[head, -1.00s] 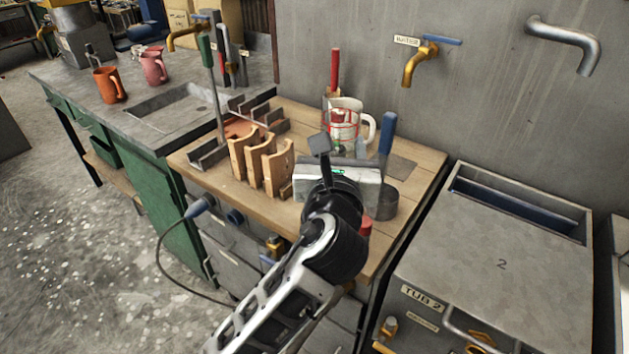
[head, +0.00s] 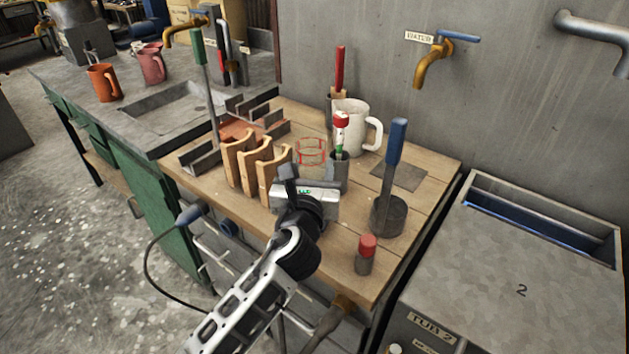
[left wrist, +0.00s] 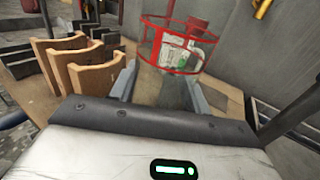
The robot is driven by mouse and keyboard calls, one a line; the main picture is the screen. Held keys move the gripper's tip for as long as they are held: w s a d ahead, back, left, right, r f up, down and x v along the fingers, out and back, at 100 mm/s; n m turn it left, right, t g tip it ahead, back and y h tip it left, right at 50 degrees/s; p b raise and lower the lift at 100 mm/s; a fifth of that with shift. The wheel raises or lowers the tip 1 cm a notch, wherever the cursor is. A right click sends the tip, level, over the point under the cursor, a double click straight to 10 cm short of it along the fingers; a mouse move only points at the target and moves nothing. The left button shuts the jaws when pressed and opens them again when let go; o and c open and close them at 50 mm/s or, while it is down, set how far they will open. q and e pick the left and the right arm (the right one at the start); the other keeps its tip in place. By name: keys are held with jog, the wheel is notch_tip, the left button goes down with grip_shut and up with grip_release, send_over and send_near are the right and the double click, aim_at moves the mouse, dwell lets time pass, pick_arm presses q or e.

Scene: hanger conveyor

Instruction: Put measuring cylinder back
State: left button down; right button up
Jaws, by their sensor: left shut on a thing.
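The measuring cylinder is see-through, with a red wire-like band (head: 312,151) showing at its top in the head view. The band also shows large in the left wrist view (left wrist: 178,45). My left gripper (head: 311,175) is shut on the cylinder, one finger on each side of it in the left wrist view (left wrist: 160,88). It holds the cylinder about upright over the wooden bench top (head: 345,240), right of the wooden slotted rack (head: 262,170). Its base is hidden behind my gripper, so I cannot tell whether it touches the bench. My right gripper is not in view.
A white mug (head: 352,128) and a red-topped item (head: 341,125) stand behind. A blue-handled tool in a dark pot (head: 388,215) and a red-capped item (head: 366,255) are to the right. Metal racks (head: 200,158) and a sink are at the left.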

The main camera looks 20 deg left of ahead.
pick_arm(q)
jog(key=shift+f+b, duration=0.3)
jog(key=shift+f, duration=0.45)
jog(key=shift+r, duration=0.2)
jog(key=c, duration=0.7)
grip_release()
jog(key=shift+f, duration=0.15)
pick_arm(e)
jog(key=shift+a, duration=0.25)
